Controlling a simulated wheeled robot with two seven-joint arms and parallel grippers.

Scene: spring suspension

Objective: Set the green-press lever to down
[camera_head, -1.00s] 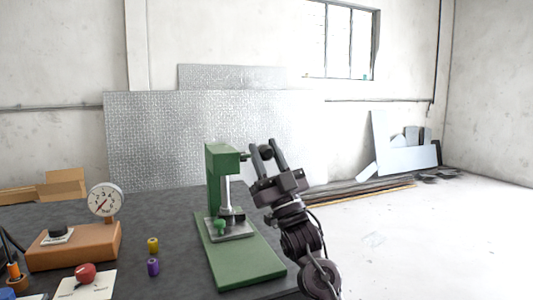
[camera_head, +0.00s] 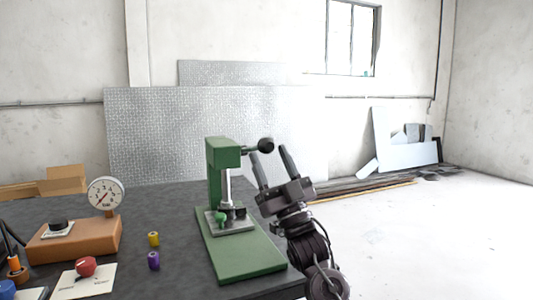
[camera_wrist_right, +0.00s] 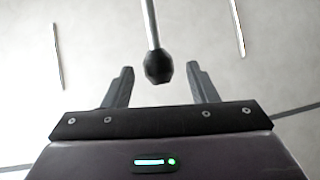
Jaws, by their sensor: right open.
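The green press (camera_head: 222,165) stands on its green base plate (camera_head: 247,262) near the right edge of the dark table. Its lever ends in a black knob (camera_head: 265,145) that sticks out to the right of the press head. My right gripper (camera_head: 270,154) is open, with its fingers pointing up just below and beside the knob. In the right wrist view the knob (camera_wrist_right: 158,67) hangs on a thin metal rod between the open fingertips (camera_wrist_right: 160,80), and no contact shows. My left gripper is not in view.
A dial gauge on an orange base (camera_head: 75,240) stands at the left. A yellow piece (camera_head: 153,239) and a purple piece (camera_head: 153,260) stand between it and the press. A red knob (camera_head: 86,266) is in front. Open floor lies right of the table.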

